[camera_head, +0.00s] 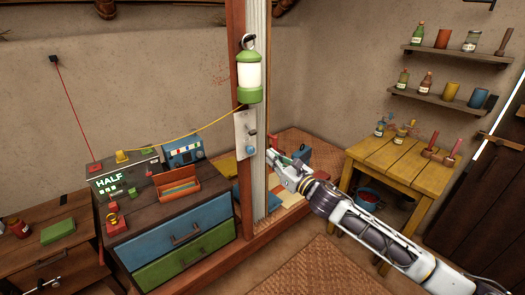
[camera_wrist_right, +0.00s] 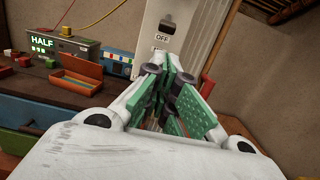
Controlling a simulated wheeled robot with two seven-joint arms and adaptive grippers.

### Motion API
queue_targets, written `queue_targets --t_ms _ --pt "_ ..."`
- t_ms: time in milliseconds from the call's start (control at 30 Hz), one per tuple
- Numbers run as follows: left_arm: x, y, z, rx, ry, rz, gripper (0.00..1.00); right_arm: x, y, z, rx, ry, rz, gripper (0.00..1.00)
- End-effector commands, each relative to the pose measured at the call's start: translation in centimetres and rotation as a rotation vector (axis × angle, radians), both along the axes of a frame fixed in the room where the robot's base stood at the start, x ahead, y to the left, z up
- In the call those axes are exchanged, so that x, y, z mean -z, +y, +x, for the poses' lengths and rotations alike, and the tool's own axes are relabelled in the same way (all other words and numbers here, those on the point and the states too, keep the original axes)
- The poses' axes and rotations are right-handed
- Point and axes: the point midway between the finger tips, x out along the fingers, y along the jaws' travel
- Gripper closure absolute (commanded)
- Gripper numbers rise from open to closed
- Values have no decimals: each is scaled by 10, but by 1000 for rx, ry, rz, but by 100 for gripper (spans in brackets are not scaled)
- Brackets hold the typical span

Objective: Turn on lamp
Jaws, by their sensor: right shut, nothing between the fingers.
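The lamp (camera_head: 249,78), a white lantern with green cap and base, hangs on a wooden post in the head view. Its body looks unlit. A pale switch plate (camera_head: 241,128) with a blue-grey knob (camera_head: 250,150) is fixed to the post below it. In the wrist view the plate (camera_wrist_right: 191,22) carries an "OFF" label (camera_wrist_right: 162,39); its lower part is hidden by my fingers. My right gripper (camera_head: 271,156) is shut and empty, just right of the knob in the head view; its fingertips (camera_wrist_right: 174,65) overlap the plate in the wrist view. Contact cannot be told. My left gripper is not in view.
A yellow cable (camera_head: 190,134) runs from the lamp to a box reading "HALF" (camera_head: 120,176) on a drawer cabinet (camera_head: 187,237). An orange tray (camera_head: 178,187) sits there too. A yellow table (camera_head: 397,158) with small bottles stands right, below wall shelves (camera_head: 440,97).

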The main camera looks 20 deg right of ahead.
Motion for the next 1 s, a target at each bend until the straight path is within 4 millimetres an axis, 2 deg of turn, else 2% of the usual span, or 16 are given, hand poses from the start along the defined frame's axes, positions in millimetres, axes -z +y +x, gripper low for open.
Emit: queue_targets --t_ms 467,1000 --pt "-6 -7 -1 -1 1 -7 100 -3 7 20 0 -1 1 100" --pt "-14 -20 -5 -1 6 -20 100 -7 20 57 1 0 2 100"
